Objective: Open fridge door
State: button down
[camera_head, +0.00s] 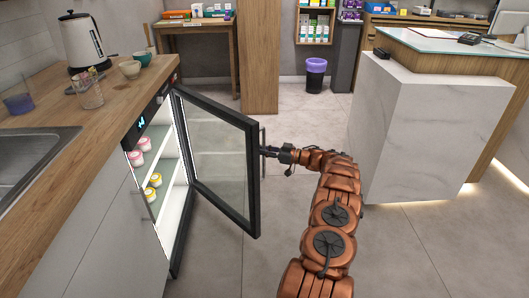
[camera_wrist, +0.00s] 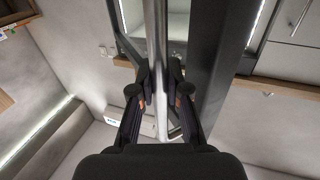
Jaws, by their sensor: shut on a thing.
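The small under-counter fridge (camera_head: 172,212) stands lit at the left with several pink-lidded and yellow-lidded jars on its shelves. Its glass door (camera_head: 217,157) with a dark frame stands swung out wide from the cabinet. The vertical metal handle (camera_head: 262,150) is on the door's outer edge. My gripper (camera_head: 268,151) is at the handle, from the right. In the wrist view the silver handle bar (camera_wrist: 155,40) runs between the fingers of my gripper (camera_wrist: 153,92), which are closed around it. The dark door frame (camera_wrist: 212,75) shows just right of the bar.
A wooden counter (camera_head: 105,110) above the fridge holds a kettle (camera_head: 82,40), glasses and bowls. A white marble counter (camera_head: 425,135) stands to the right of my arm. A bin with a purple liner (camera_head: 315,75) stands at the back. The grey floor (camera_head: 215,268) in front of the door is clear.

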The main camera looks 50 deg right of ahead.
jog(key=shift+d, duration=0.1)
dwell(0.3)
jog(key=c, duration=1.1)
grip_release()
jog(key=shift+c, duration=0.2)
jog(key=v, duration=1.2)
jog(key=shift+r, duration=0.1)
jog(key=shift+c, duration=0.3)
